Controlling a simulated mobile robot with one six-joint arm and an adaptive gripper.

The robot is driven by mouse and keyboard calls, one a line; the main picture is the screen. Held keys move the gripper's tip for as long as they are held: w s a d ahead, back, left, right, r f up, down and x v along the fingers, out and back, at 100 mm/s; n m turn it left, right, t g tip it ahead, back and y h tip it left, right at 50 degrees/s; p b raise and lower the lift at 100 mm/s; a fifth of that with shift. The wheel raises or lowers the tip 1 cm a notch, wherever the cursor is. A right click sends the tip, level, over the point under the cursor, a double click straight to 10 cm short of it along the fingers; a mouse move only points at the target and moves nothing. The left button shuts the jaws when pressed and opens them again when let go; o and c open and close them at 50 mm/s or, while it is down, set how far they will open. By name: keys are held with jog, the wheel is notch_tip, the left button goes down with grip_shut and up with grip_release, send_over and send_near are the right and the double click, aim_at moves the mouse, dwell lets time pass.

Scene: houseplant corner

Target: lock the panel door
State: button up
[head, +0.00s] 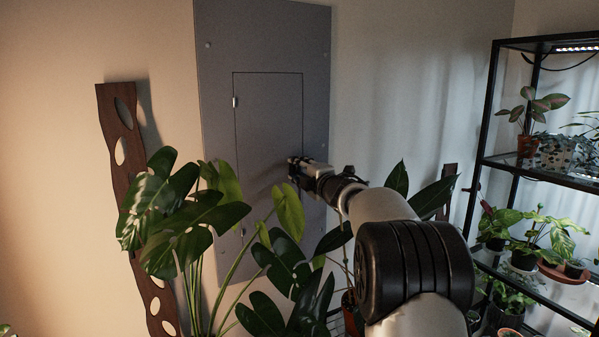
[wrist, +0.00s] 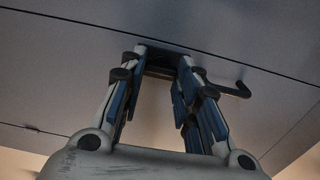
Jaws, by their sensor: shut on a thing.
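The grey panel door (head: 268,120) sits in a larger grey panel on the wall and looks closed, flush within its thin dark seam. My gripper (head: 293,168) is at the door's right edge, its fingertips against the panel. In the wrist view, my gripper (wrist: 163,62) has its two fingers closed on a dark latch (wrist: 160,66) close to the door seam. A black bent lever (wrist: 238,90) sticks out to the right of the fingers; whether it joins the gripped part is hidden. In the head view, the gripper covers the latch.
A large-leaved plant (head: 180,215) stands in front of the panel's lower part, with leaves just below my arm. A wavy wooden board (head: 125,175) leans at the left. A black shelf (head: 488,110) with several potted plants stands at the right.

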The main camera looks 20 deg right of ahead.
jog(key=o, duration=1.1)
jog(key=shift+c, duration=0.2)
jog(key=s, duration=1.2)
jog(key=shift+d, duration=0.2)
jog(key=shift+r, duration=0.1)
